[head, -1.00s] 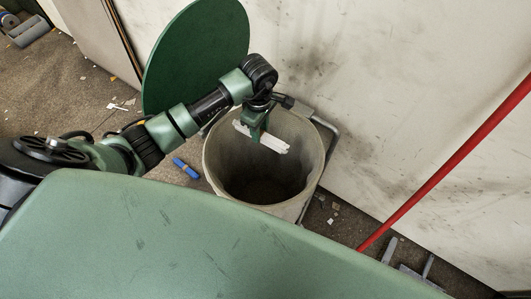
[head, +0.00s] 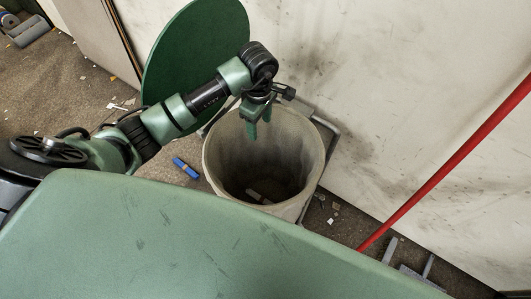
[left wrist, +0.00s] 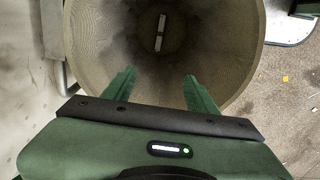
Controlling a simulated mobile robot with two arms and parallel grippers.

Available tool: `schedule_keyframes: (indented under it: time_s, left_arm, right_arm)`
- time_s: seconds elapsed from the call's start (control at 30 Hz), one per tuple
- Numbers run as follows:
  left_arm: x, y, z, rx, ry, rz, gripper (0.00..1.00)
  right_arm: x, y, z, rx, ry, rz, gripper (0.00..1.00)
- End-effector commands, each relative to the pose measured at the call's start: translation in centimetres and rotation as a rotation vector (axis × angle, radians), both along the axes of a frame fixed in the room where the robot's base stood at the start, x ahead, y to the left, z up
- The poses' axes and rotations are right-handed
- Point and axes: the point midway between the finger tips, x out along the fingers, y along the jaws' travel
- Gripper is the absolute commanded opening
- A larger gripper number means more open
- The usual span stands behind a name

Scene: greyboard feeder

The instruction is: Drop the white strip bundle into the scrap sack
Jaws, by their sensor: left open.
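The scrap sack (head: 228,150) is a round, grey-beige open container on the floor beside the wall. It also shows from above in the left wrist view (left wrist: 95,60). The white strip bundle (head: 258,196) lies at the bottom of the sack, dim in shadow and partly cut off by the near rim. In the left wrist view the bundle (left wrist: 160,32) is a thin pale strip deep inside. My left gripper (head: 258,132) is above the sack mouth, pointing down, with fingers apart and nothing between them (left wrist: 160,88). My right gripper is out of view.
A grey tubular frame (head: 334,140) stands around the sack's right side. A green round panel (head: 190,50) is behind my left arm. A blue object (head: 186,167) lies on the floor left of the sack. A red pole (head: 440,172) slants at right.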

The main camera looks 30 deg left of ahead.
Motion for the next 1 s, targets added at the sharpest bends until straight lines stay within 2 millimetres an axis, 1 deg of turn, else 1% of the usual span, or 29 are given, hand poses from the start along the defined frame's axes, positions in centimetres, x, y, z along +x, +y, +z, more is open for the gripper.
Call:
schedule_keyframes:
  time_s: [0.03,0.1,0.2,0.33,1.0]
  left_arm:
    - [0.2,0.1,1.0,0.001,-0.006,-0.001,0.57]
    - [0.1,0.1,2.2,0.001,-0.005,-0.001,0.57]
    - [0.1,0.0,3.5,0.001,-0.004,0.000,0.57]
    - [0.0,0.0,4.4,0.000,-0.001,-0.001,0.57]
    - [0.0,0.0,4.6,-0.001,0.000,0.000,0.57]
  right_arm:
    - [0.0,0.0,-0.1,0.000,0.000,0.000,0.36]
    - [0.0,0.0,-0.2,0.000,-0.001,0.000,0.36]
    - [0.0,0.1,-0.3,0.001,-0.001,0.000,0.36]
    - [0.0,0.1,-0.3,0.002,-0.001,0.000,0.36]
    - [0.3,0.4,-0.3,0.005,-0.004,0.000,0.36]
